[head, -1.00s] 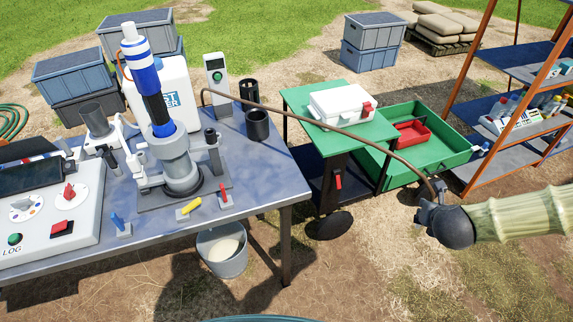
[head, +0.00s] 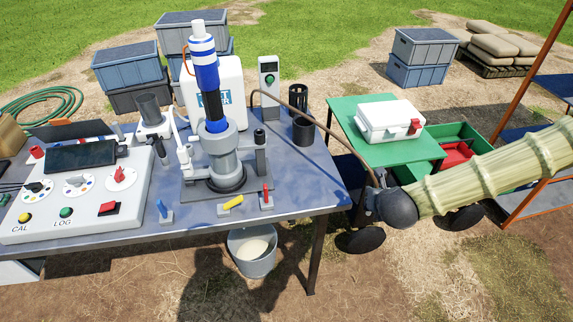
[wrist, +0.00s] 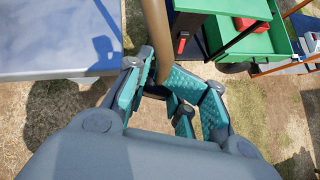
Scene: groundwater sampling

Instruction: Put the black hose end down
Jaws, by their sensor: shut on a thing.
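The hose (head: 328,128), dark and brownish in the light, runs from beside the white instrument box on the table, over the table's right part, and down to my gripper (head: 370,202). My gripper is just right of the table's right edge, off the tabletop. In the wrist view, the hose (wrist: 156,35) comes down from the top between the teal-padded fingers of my gripper (wrist: 165,88), which are shut on it. The hose's very end is hidden among the fingers.
The blue-grey table (head: 300,180) holds a pump stand (head: 226,165), a control panel (head: 80,185) and two dark cups (head: 303,130). A green cart (head: 372,148) with a white case (head: 390,118) stands close behind my gripper. A bucket (head: 252,254) is under the table.

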